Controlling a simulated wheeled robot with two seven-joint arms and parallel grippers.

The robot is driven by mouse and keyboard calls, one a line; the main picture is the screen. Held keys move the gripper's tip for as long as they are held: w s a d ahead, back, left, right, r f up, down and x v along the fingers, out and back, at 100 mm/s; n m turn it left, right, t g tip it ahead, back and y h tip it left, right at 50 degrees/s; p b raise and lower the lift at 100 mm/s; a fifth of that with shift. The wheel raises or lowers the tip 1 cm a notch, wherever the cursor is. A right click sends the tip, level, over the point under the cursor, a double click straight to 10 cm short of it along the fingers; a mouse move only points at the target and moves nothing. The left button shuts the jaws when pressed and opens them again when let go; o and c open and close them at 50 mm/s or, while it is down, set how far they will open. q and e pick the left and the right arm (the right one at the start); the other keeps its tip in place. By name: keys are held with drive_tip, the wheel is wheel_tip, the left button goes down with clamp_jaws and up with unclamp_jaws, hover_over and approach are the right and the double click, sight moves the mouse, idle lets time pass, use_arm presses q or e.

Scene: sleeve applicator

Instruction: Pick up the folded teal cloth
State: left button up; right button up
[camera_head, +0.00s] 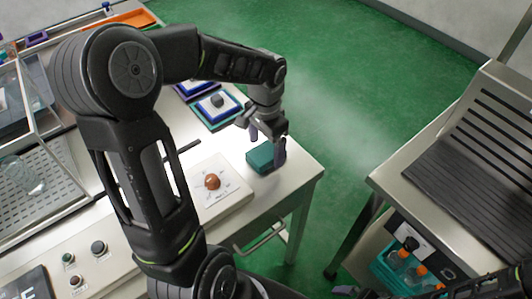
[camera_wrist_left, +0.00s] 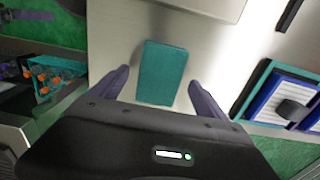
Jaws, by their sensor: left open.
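The folded teal cloth (camera_head: 261,158) is a small thick block on the white table near its right corner. It also shows in the left wrist view (camera_wrist_left: 162,72), lying between the two purple fingers. My left gripper (camera_head: 267,144) is open above and around the cloth, with one finger on each side. In the left wrist view, the left gripper (camera_wrist_left: 160,84) shows a gap between each finger and the cloth. Whether the fingertips touch the table is hard to tell. Part of my right arm shows at the lower right edge in the head view; its jaws are unclear.
A pale board with a brown round knob (camera_head: 212,181) is left of the cloth. Blue-and-teal trays (camera_head: 216,107) lie behind it. A separate steel bench (camera_head: 400,180) with a dark ribbed mat stands to the right, with a teal bottle rack (camera_head: 388,262) below. Green floor lies between.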

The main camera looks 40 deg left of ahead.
sight(266, 151)
use_arm(q)
drive_tip(key=shift+f, duration=0.35)
idle(0.3)
drive_tip(key=c, duration=1.4)
drive_tip(key=shift+c, duration=0.2)
drive_tip(key=shift+r, duration=0.15)
wheel_tip(266, 151, up, 10)
idle(0.6)
